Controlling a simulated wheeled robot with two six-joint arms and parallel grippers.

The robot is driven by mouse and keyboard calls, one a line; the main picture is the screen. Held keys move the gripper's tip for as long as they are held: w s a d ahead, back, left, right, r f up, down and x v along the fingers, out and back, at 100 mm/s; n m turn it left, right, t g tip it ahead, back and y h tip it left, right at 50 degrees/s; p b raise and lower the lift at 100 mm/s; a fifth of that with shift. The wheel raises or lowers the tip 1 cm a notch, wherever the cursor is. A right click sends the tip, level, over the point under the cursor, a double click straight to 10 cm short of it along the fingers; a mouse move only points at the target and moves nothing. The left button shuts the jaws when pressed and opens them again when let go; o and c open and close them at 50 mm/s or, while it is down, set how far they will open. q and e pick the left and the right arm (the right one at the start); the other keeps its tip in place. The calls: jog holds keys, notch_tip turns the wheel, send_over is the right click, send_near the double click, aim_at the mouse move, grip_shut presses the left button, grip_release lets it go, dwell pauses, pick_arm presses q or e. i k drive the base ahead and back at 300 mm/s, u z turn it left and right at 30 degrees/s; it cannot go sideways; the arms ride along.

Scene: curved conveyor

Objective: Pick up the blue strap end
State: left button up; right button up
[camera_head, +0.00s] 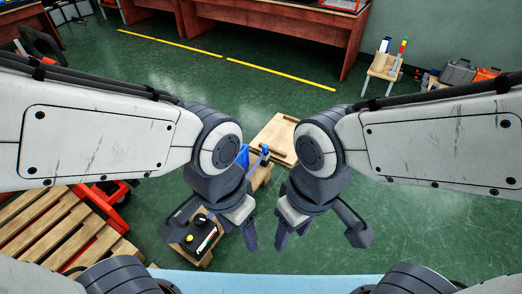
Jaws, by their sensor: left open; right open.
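A blue strap (243,157) shows between my two wrists, at the left edge of a light wooden box (276,133). A thin blue piece (264,150) lies across the box's near left part; I cannot tell which part is the strap's end. My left gripper (212,226) is open, nearer to me than the strap, and its wrist hides part of the area beside it. My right gripper (319,226) is open and empty, to the right and nearer than the box. Neither gripper touches the strap as far as I see.
A small wooden stand with a black device (203,236) sits below my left gripper. A slatted wooden pallet (50,232) lies at left, with red metal parts (112,208) beside it. Red-brown benches (275,22) line the back.

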aim_at(265, 147)
jog(key=z, duration=0.6)
jog(key=i, duration=0.85)
jog(key=z, duration=0.6)
jog(key=i, duration=0.9)
jog(key=u, duration=0.55)
jog(key=i, duration=0.6)
jog(key=u, duration=1.1)
jog(key=i, duration=0.4)
jog(key=u, duration=0.45)
